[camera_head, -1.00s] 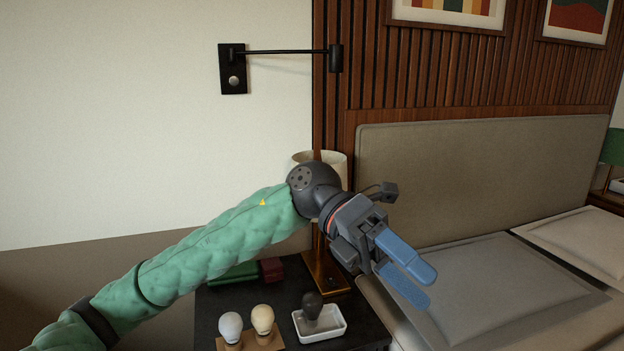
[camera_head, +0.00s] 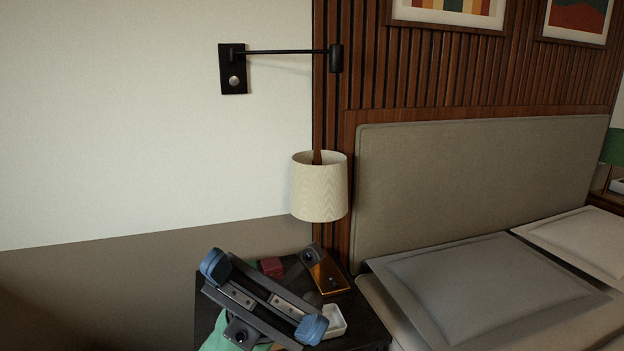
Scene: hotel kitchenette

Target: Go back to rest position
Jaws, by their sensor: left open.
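My left gripper (camera_head: 263,297) is in the lower middle of the head view, with its two blue-tipped fingers spread wide apart. It is open and nothing shows between the fingers. A bit of my green-sleeved arm shows below it at the bottom edge. The gripper is in front of the dark nightstand (camera_head: 368,335) and hides much of its top. My right gripper is not in view.
A lamp with a cream shade (camera_head: 320,187) stands on the nightstand. A white tray (camera_head: 334,318) and a dark red box (camera_head: 271,267) show partly around the gripper. A bed with a grey pillow (camera_head: 490,290) is at the right. A black wall lamp (camera_head: 233,69) is above.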

